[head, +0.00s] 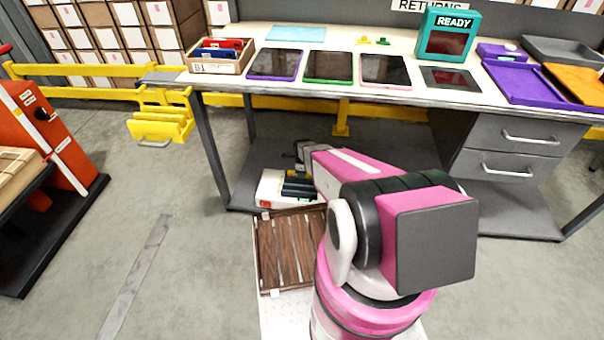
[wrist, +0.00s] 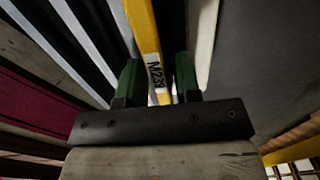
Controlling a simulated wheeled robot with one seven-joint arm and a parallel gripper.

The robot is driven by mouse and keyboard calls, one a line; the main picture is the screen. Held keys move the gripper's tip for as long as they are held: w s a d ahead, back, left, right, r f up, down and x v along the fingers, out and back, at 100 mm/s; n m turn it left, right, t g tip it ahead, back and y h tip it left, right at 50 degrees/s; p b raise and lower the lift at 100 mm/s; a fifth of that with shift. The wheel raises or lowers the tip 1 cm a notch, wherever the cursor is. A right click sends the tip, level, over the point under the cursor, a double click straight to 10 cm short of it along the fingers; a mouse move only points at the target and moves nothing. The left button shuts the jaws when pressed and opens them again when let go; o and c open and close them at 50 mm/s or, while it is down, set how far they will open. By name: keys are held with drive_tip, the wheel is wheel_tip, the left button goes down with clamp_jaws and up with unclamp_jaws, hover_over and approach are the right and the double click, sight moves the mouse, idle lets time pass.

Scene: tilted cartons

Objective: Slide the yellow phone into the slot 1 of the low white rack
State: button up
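The low white rack (head: 270,188) sits under the workbench in the head view, with dark upright dividers or items in it. My gripper (wrist: 158,80) is down at the rack, its two green fingertips on either side of the yellow phone (wrist: 146,35). The phone is seen edge-on, with a dark-lettered label near the fingers. It leans close to the left fingertip, and a narrow gap shows to the right one, so the fingers look open around it. White and black strips of the rack (wrist: 82,30) lie left of the phone. Its lower edge and the slot number are hidden.
A brown slatted crate (head: 290,245) stands in front of the rack. The workbench (head: 335,92) above holds several framed tablets, a carton box (head: 218,60) and a teal READY stand (head: 447,35). Drawers (head: 520,150) hang at the right.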

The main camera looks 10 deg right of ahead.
drive_tip(key=shift+o, duration=0.6)
wheel_tip(320, 180, up, 11)
idle(0.4)
wheel_tip(320, 180, up, 7)
idle(0.7)
drive_tip(key=shift+s+f, duration=0.1)
